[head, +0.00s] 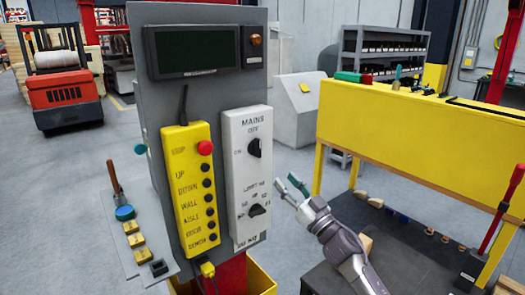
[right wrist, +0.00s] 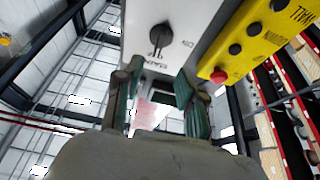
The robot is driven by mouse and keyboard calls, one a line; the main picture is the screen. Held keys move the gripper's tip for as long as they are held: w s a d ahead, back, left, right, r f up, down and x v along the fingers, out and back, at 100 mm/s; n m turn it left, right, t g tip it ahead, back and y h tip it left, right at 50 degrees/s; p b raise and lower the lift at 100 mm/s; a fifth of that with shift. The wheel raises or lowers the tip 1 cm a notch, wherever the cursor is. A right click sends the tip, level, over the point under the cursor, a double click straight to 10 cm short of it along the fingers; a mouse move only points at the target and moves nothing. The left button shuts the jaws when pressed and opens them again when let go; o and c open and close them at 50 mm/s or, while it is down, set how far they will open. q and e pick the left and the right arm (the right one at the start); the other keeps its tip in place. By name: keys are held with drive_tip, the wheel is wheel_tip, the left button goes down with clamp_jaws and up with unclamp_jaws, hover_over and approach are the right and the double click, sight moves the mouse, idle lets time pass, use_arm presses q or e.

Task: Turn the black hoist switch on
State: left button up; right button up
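A white switch panel (head: 238,180) is on the grey column, with a black rotary knob (head: 255,147) under the words MAINS and OFF. ON is printed to its left; the knob's grip looks roughly upright. A second black knob (head: 257,210) sits lower. No label reading hoist is legible. My right gripper (head: 289,186) is right of the panel, apart from it, its fingers parted and empty. In the right wrist view, upside down, the upper knob (right wrist: 160,38) lies beyond the open fingers (right wrist: 158,105), untouched. My left gripper is not in view.
A yellow pendant (head: 190,190) with a red button and several black ones hangs left of the white panel. A dark display (head: 195,50) is above. A small shelf (head: 135,258) with a screwdriver juts out at left. A yellow bench (head: 410,130) stands at right.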

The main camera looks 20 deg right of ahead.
sight(260, 152)
drive_tip(key=p+x, duration=0.2)
drive_tip(key=x, duration=0.9)
drive_tip(key=shift+w, duration=0.25)
drive_tip(key=shift+w+a, duration=0.2)
drive_tip(key=shift+w, duration=0.2)
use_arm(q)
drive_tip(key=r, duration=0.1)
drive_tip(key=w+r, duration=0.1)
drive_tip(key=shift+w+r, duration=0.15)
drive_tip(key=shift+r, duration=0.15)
use_arm(e)
drive_tip(key=shift+r, duration=0.1)
clamp_jaws()
